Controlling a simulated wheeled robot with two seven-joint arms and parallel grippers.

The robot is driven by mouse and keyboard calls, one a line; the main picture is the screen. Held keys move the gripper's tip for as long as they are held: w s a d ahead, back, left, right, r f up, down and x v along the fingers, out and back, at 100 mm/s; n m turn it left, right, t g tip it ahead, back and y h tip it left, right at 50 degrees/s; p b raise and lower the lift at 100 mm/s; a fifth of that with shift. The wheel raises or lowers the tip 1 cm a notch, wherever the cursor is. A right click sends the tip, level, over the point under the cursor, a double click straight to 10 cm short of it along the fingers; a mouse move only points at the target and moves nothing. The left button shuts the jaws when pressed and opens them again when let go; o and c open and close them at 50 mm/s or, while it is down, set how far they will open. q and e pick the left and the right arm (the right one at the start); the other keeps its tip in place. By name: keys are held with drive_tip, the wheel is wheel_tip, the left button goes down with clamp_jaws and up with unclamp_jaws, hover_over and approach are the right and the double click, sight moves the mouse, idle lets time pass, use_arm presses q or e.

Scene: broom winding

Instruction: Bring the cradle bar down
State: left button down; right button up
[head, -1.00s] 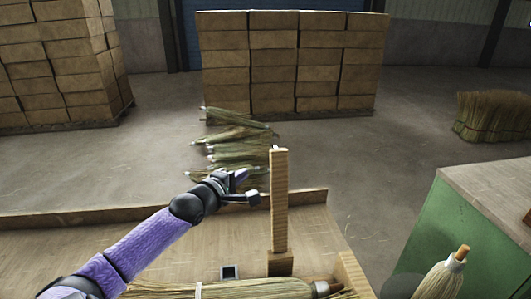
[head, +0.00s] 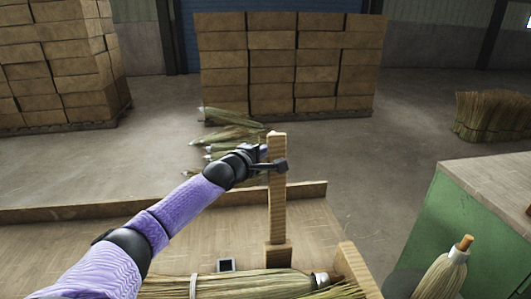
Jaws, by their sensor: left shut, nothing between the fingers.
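The cradle bar (head: 277,215) is a wooden bar standing upright from a wooden block at the front of the workbench (head: 180,235). My left gripper (head: 277,164) is at the bar's upper part, with its fingers showing against the bar's near face and side. It is shut, with nothing between the fingers. Whether it touches the bar is hard to tell. A broom (head: 230,285) with a pale band lies at the bottom of the view, just below the bar's foot. My right gripper is not in view.
A small dark square fitting (head: 227,264) sits on the bench left of the bar. A green cabinet (head: 440,225) stands at right, with another broom (head: 445,275) in front of it. Several broom heads (head: 232,117) lie on the floor beyond the bench. Stacked boxes (head: 285,65) stand behind.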

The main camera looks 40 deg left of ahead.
use_arm(q)
drive_tip(key=shift+s+d+r, duration=0.1)
drive_tip(key=shift+s+d, duration=0.15)
drive_tip(key=shift+d, duration=0.2)
drive_tip(key=shift+s+d+r, duration=0.1)
drive_tip(key=shift+s+d, duration=0.1)
drive_tip(key=shift+d, duration=0.25)
drive_tip(key=shift+p, duration=0.3)
